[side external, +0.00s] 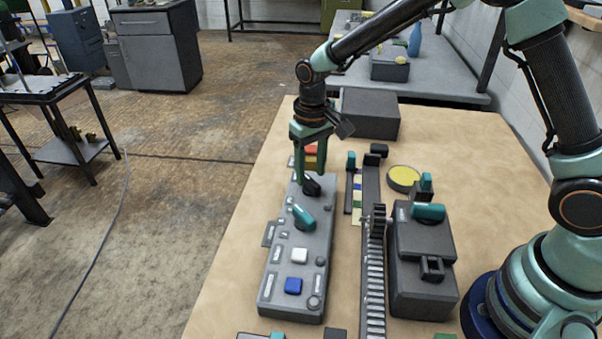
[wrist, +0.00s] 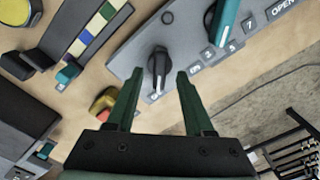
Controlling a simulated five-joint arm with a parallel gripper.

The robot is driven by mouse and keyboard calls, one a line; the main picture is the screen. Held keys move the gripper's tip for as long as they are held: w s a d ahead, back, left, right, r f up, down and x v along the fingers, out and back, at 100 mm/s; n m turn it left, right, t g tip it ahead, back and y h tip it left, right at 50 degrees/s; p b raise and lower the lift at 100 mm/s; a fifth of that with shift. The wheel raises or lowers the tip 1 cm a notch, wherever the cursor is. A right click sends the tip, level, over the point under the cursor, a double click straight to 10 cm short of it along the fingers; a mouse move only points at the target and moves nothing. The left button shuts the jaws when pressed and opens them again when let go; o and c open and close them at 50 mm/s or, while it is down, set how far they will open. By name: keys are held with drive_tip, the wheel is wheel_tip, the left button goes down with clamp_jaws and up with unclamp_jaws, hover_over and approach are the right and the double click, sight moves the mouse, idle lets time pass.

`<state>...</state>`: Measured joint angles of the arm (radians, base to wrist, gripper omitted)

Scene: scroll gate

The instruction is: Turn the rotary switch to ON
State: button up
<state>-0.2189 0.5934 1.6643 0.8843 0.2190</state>
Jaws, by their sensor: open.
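The grey control panel (side external: 277,265) lies lengthwise on the bench. A black rotary knob (side external: 312,187) sits near its far end; in the wrist view the knob (wrist: 158,68) shows a pale pointer mark towards my gripper. A teal knob (side external: 304,216) is nearer on the panel and shows in the wrist view (wrist: 222,22) beside several small labels, one reading OPEN. My gripper (side external: 310,178) points down over the black knob. In the wrist view its open fingers (wrist: 160,78) flank the knob's near end; I cannot tell whether they touch it. The ON mark is not legible.
A white button (side external: 299,255) and a blue button (side external: 293,286) are nearer on the panel. A toothed rack (side external: 375,270) and a dark box with a teal handle (side external: 420,255) stand to the right. A yellow disc (side external: 403,176) and a dark block (side external: 370,113) lie further back.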

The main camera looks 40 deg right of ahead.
drive_tip(key=shift+f, duration=0.8)
clamp_jaws()
